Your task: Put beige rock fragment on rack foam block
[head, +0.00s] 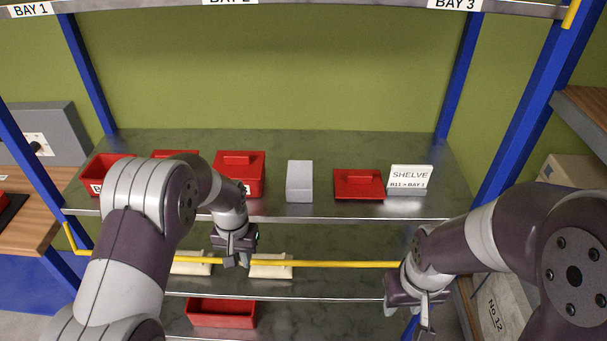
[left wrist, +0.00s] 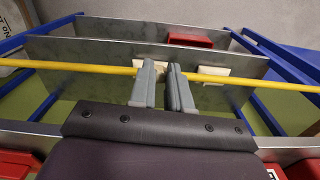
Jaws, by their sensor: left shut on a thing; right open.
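My left gripper (head: 239,264) is down at the lower shelf, close to the yellow bar. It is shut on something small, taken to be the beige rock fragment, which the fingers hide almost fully. The left wrist view shows the two fingers (left wrist: 164,70) close together over the bar. Two cream foam blocks lie on the lower shelf, one left of the gripper (head: 192,268) and one just right of it (head: 272,271). I cannot tell whether the gripper touches a block. My right gripper (head: 422,308) is open at the right, beyond the bar's right end.
The yellow bar (head: 340,264) runs across the lower shelf front. A red tray (head: 222,316) stands below. Blue posts flank the rack.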

